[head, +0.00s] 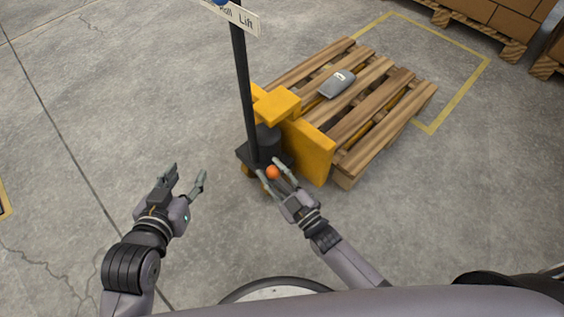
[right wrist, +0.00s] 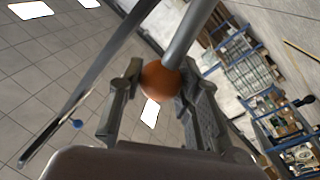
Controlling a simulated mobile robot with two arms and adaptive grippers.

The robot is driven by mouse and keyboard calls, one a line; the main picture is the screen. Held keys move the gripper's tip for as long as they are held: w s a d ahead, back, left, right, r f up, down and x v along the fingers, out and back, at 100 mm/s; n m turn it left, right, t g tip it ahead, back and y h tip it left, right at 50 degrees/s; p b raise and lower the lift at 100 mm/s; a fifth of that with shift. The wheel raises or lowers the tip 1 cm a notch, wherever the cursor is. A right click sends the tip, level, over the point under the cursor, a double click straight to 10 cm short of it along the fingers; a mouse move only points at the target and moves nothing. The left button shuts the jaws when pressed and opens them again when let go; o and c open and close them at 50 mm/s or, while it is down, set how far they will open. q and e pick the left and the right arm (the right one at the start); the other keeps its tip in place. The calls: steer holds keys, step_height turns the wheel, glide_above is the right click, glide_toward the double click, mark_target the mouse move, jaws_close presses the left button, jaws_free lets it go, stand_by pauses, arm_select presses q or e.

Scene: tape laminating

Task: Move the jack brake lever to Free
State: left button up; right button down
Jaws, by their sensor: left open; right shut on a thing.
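The yellow pallet jack (head: 310,150) stands at the near end of a wooden pallet, with a tall black handle (head: 244,80). The brake lever's orange ball knob (head: 273,173) is low beside the handle's foot. My right gripper (head: 271,169) is shut on this knob, with a finger on each side. In the right wrist view the orange knob (right wrist: 160,80) sits between the fingers, with a grey rod beside it. My left gripper (head: 188,170) is open and empty, left of the jack above the floor. No Free marking is readable.
A grey device (head: 337,84) lies on the wooden pallet (head: 372,105). A sign (head: 240,17) ending in "Lift" and a blue knob (head: 221,2) are near the handle's top. Stacked boxes (head: 500,20) stand at the back right. The floor at left is clear.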

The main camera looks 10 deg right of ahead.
arm_select(q)
steer(key=shift+w+d+r, duration=0.15)
steer(key=shift+r, duration=0.1)
arm_select(e)
steer(key=shift+s+a+f, duration=0.2)
steer(key=shift+s+a, duration=0.05)
steer(key=shift+a, duration=0.05)
steer(key=shift+s, duration=0.1)
steer(key=c, duration=1.2)
jaws_free()
steer(key=shift+a+n, duration=0.1)
steer(key=shift+n, duration=0.2)
steer(key=shift+o, duration=0.2)
arm_select(q)
steer(key=shift+r, duration=0.15)
arm_select(e)
steer(key=v, duration=1.2)
